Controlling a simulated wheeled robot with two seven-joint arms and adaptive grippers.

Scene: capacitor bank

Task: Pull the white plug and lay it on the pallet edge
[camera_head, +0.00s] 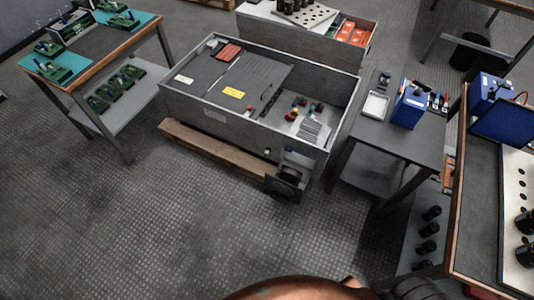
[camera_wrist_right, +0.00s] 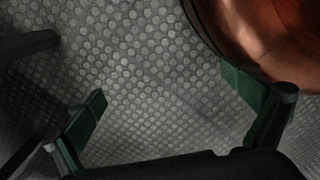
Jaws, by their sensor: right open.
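A grey metal cabinet (camera_head: 225,118) lies open-topped on a wooden pallet (camera_head: 213,149) in the middle of the head view. A small white spot (camera_head: 267,151) on the cabinet's near wall may be the white plug; it is too small to tell. The pallet's front edge shows below the cabinet's left part. My right gripper (camera_wrist_right: 163,88) is open and empty in the right wrist view, with only floor between its green-padded fingers. It is far from the cabinet. My left gripper is not in view.
A small dark unit (camera_head: 290,172) stands at the cabinet's near right corner. A grey table (camera_head: 410,143) with a blue box (camera_head: 409,107) stands to the right, and a teal-topped bench (camera_head: 112,39) to the left. The floor (camera_head: 150,220) in front is clear.

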